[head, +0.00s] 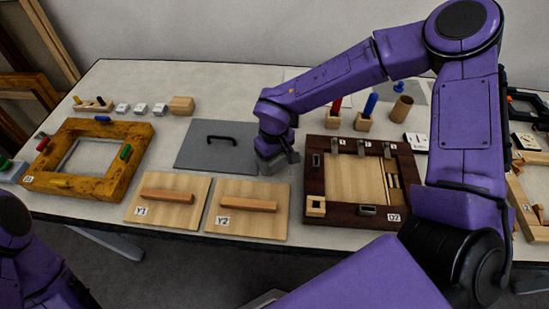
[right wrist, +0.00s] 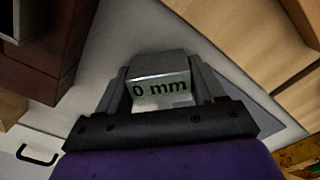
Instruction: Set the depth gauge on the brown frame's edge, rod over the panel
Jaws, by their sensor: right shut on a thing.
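The brown frame (head: 315,185) lies on the table right of centre in the head view, with a pale wood panel (head: 355,180) inside it. Its dark corner also shows at upper left in the right wrist view (right wrist: 52,50). My right gripper (head: 278,160) is just left of the frame, low over the table. It is shut on a grey block with a "0 mm" face (right wrist: 160,88), which looks like the depth gauge. I cannot make out its rod or whether it touches the table. My left gripper is out of view; only part of that arm shows at lower left.
Boards Y1 (head: 145,212) and Y2 (head: 270,225) lie at the front, beside a grey plate (head: 195,155) with a black handle. A yellow-brown frame (head: 45,170) lies at left. Cups and pegs (head: 365,122) stand behind the brown frame. My right arm crosses above it.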

